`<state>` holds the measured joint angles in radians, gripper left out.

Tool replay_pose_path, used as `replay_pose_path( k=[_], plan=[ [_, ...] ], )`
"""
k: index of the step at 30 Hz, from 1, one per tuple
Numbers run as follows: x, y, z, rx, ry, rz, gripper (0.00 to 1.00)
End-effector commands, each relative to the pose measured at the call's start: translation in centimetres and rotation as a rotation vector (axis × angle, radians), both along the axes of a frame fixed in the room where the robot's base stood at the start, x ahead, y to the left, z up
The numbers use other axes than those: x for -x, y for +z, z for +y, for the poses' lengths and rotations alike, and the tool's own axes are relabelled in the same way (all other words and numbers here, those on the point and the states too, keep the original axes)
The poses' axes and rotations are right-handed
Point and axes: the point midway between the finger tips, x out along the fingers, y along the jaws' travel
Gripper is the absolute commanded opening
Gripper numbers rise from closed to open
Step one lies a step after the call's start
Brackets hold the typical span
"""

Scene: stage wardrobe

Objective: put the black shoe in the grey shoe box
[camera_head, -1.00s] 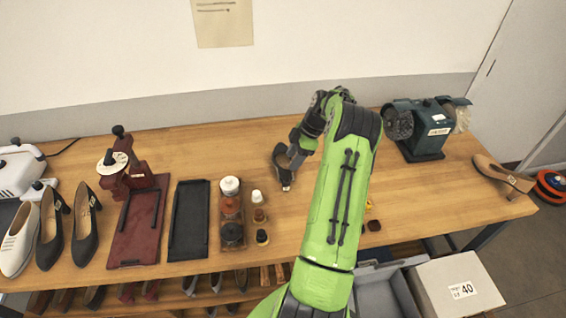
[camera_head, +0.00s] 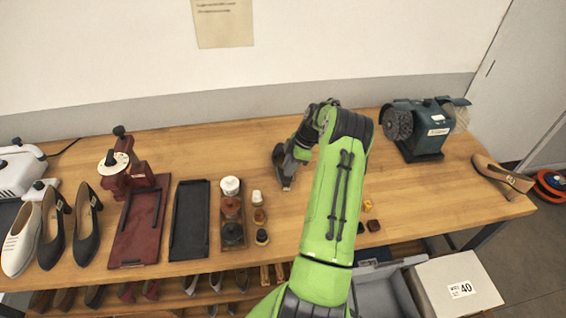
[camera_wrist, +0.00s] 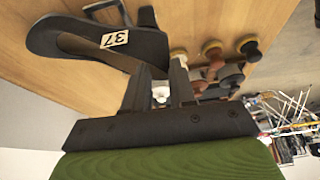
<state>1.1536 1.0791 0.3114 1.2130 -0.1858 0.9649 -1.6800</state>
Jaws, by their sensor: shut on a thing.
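The black shoe (camera_head: 284,170) is at the middle of the wooden table, partly covered by my gripper (camera_head: 297,153) in the head view. In the wrist view the shoe (camera_wrist: 146,46) shows a white label reading 37. My gripper (camera_wrist: 164,72) is shut on this shoe at one end; the exact contact is hard to see. I cannot tell whether the shoe touches the table. The open grey shoe box (camera_head: 388,292) is below the table's front edge, partly hidden by my arm.
A closed pale box (camera_head: 440,276) marked 40 stands right of the grey box. Dark pumps (camera_head: 85,235) stand far left. Jars on a wooden tray (camera_head: 229,185) and a black tray (camera_head: 188,225) lie left of my gripper. A bench grinder (camera_head: 425,130) and tan shoe (camera_head: 500,178) are right.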

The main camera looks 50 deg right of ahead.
Motion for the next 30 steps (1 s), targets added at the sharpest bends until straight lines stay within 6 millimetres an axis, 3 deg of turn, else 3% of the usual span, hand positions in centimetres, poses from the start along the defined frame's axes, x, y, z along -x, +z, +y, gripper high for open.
replay_pose_path(
  k=[8, 21, 30],
  plan=[
    [-0.1, 0.3, 0.0, 0.001, 0.001, -0.001, 0.0],
    [-0.1, 9.3, -0.1, 0.002, 0.001, -0.003, 0.0],
    [-0.1, 10.1, 0.0, 0.001, 0.001, -0.001, 0.0]
  ],
)
